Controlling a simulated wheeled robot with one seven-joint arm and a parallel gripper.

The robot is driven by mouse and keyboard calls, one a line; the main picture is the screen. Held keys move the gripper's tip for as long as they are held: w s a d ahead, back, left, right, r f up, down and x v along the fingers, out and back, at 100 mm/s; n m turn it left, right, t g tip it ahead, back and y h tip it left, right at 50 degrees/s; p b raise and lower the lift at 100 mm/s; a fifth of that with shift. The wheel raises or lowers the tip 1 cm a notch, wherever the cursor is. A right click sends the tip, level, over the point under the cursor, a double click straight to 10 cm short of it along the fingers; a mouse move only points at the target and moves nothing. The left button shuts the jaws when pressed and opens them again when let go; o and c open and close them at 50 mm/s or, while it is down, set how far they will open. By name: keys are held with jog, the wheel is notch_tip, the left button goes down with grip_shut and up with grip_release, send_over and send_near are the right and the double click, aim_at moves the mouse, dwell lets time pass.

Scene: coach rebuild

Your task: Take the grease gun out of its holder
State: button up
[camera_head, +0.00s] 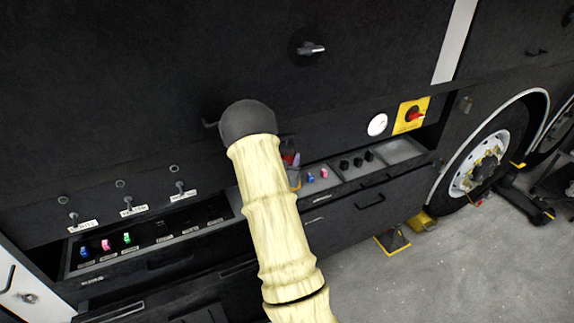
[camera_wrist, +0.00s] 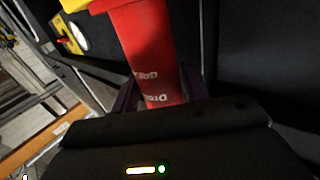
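The grease gun is most likely the red body (camera_wrist: 150,55) with white lettering in the wrist view, yellow at its top end. The two purple fingers of my gripper (camera_wrist: 158,88) stand on either side of it, close to its edges. I cannot tell whether they press on it. The black gripper housing hides its near end. In the head view only a small red part (camera_head: 288,158) shows beside a purple finger, behind my arm. The holder is not clearly visible; my arm covers much of that place.
A long black panel with trays (camera_head: 205,215) runs along the coach side, with several small coloured items. A yellow plate with a red switch (camera_head: 413,115) is at the right. A wheel (camera_head: 483,160) stands farther right. The grey floor (camera_head: 450,270) at lower right is mostly clear.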

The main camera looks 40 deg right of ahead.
aim_at(287, 142)
jog(key=c, duration=0.7)
jog(key=shift+o, duration=0.2)
jog(key=shift+r+b, duration=0.1)
jog(key=shift+b, duration=0.2)
jog(key=shift+s+r+b, duration=0.1)
jog(key=shift+b, duration=0.25)
notch_tip(287, 142, up, 6)
jog(key=b, duration=0.3)
jog(key=shift+s+r, duration=0.1)
jog(key=shift+r, duration=0.05)
jog(key=s+a+b, duration=0.2)
jog(key=s+b, duration=0.6)
jog(key=s, duration=0.1)
jog(key=s+a+b, duration=0.2)
jog(key=s+b, duration=0.6)
jog(key=s, duration=0.2)
jog(key=shift+a+r, duration=0.2)
jog(key=shift+a, duration=0.15)
